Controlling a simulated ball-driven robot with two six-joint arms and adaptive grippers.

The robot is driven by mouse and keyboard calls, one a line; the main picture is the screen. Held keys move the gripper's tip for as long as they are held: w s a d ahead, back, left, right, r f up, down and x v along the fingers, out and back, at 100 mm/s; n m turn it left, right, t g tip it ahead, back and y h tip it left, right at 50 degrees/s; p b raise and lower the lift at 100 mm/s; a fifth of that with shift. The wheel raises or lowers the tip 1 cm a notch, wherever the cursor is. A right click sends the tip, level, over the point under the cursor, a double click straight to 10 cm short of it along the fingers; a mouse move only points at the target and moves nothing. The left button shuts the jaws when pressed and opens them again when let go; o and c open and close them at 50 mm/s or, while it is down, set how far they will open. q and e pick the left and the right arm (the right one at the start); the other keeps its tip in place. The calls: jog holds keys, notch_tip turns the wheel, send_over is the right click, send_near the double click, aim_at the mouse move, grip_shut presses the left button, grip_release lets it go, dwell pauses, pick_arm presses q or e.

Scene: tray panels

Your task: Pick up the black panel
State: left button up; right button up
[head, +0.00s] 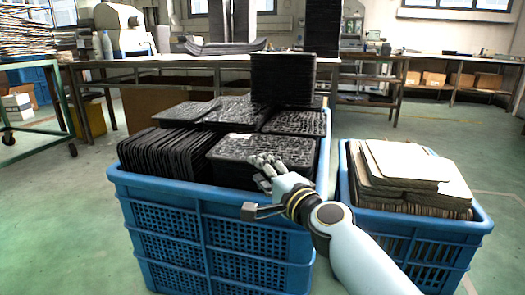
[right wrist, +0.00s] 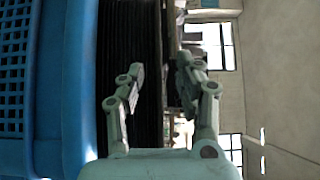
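Black panels fill the large blue crate (head: 215,240) in the head view. A flat-lying stack of black panels (head: 238,148) is at its front right, and a row of black panels on edge (head: 165,155) is at its front left. My right gripper (head: 256,187) is at the crate's front right rim, in front of the flat stack, with its fingers apart. In the right wrist view my right gripper (right wrist: 160,78) is open, with the edges of stacked black panels (right wrist: 148,130) behind and between its fingers. Contact with a panel cannot be told. My left gripper is not in view.
A second blue crate (head: 432,225) with beige panels (head: 405,160) stands close on the right. A tall black stack (head: 283,78) rises at the back of the large crate. A long workbench (head: 205,62) stands behind. Green floor (head: 60,220) is clear on the left.

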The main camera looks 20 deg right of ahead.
jog(key=w, duration=0.2)
jog(key=w+a, duration=0.1)
jog(key=w, duration=0.2)
jog(key=shift+a+f+b, duration=0.1)
jog(key=shift+a+b, duration=0.1)
jog(key=shift+b, duration=0.1)
jog(key=shift+c, duration=0.2)
grip_shut()
